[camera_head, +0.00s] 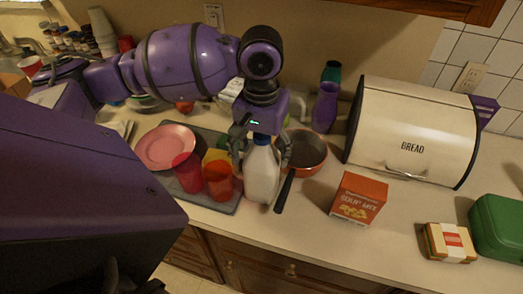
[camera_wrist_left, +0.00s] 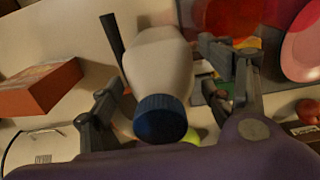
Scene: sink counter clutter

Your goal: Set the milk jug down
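The milk jug (camera_head: 262,172), white with a blue cap, stands upright beside the right edge of the dark mat. I cannot tell for certain whether its base touches the counter. My left gripper (camera_head: 262,158) comes down over its top, with one finger on each side of the upper body. My right gripper is not seen.
An orange-brown pan (camera_head: 308,148) with a dark handle is just right of the jug. Red and orange cups (camera_head: 218,182) and a pink plate (camera_head: 166,147) are left. An orange box (camera_head: 359,198) and bread bin (camera_head: 412,130) stand right. Counter between handle and box is clear.

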